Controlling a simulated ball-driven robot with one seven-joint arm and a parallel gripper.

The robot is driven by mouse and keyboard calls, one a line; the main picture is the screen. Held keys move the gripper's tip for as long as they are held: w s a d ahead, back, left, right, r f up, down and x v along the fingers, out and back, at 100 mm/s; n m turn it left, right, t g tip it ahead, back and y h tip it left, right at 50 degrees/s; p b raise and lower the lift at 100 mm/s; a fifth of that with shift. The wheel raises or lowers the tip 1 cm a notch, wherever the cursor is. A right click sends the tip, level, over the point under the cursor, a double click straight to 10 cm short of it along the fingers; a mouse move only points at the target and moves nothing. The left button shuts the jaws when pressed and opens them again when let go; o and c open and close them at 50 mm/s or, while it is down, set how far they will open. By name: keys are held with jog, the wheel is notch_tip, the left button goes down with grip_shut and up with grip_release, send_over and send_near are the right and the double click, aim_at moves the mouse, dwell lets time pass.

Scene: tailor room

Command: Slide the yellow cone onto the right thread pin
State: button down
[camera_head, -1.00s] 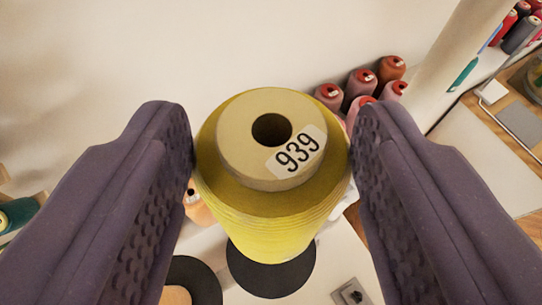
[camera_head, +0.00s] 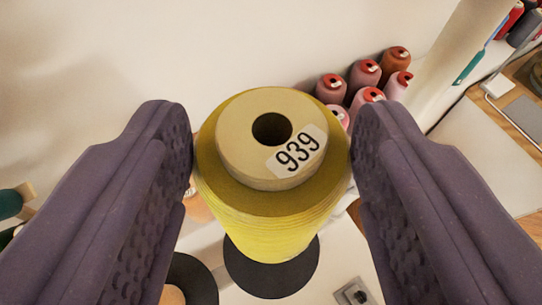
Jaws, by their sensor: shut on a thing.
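The yellow cone (camera_head: 265,215) is in the middle of the view, its pale top with a hole and a "939" label facing the camera. My gripper (camera_head: 272,150) is shut on it, one dark textured finger on each side. Below the cone shows a black round disc (camera_head: 270,275), partly covered by the cone. A second black disc (camera_head: 195,280) shows at the lower left, cut off by the left finger and the frame edge. No thread pin is visible. I cannot tell whether the cone touches the disc beneath it.
Several reddish and pink thread cones (camera_head: 365,75) stand behind on the right, near a pale post (camera_head: 450,60). A small grey metal fitting (camera_head: 352,292) is on the white surface at the bottom right. Green spools (camera_head: 10,204) show at the left edge.

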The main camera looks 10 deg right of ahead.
aim_at(271, 256)
jog(key=shift+f, duration=0.1)
jog(key=shift+f+b, duration=5.6)
jog(key=shift+f, duration=0.65)
jog(key=shift+c, duration=1.1)
grip_release()
